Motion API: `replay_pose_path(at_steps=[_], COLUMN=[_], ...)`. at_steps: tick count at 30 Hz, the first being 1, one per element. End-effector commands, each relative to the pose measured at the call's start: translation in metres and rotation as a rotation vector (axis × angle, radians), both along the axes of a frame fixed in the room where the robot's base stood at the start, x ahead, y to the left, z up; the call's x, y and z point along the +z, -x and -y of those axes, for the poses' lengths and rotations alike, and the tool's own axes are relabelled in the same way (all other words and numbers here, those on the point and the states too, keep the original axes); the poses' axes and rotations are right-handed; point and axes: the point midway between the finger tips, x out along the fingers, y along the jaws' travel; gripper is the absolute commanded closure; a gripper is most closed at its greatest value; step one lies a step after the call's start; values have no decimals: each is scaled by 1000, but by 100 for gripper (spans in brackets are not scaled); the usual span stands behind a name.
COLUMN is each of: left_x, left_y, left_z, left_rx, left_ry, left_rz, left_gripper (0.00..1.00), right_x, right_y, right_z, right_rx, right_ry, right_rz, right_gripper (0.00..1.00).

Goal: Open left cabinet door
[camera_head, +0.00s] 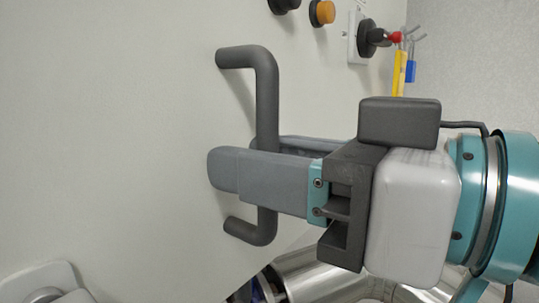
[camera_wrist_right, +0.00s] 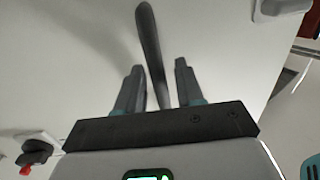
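A pale cabinet door panel (camera_head: 120,150) fills the left and middle of the head view. A dark grey bar handle (camera_head: 267,100) stands out from it. My right gripper (camera_head: 225,172) comes in from the right, with one finger in front of the bar and the other behind it. In the right wrist view the handle (camera_wrist_right: 151,45) runs between the two fingers of my right gripper (camera_wrist_right: 158,75), with a visible gap on each side. The fingers are open around the bar and do not look closed on it. My left gripper is not in view.
An orange button (camera_head: 321,13) and a black knob with a red tip (camera_head: 372,38) sit on the panel at the top. Yellow (camera_head: 400,70) and blue (camera_head: 411,71) tags hang beside them. A pale rounded fitting (camera_head: 45,283) is at the lower left.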

Motion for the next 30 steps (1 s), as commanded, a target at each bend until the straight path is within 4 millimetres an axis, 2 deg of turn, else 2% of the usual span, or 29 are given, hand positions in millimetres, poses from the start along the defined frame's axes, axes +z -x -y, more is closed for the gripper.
replay_pose_path(at_steps=[11,15,20,30], left_x=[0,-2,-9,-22], left_y=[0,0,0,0], left_z=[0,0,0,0], left_rx=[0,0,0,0], left_ry=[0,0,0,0], left_rz=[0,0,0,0], left_gripper=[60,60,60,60], right_x=[2,2,1,0], right_y=[0,4,21,66], right_z=[3,10,37,111], right_rx=[-1,-2,-4,-5], right_ry=[-6,-8,-9,-6], right_rz=[2,5,7,2], right_gripper=[63,63,63,63])
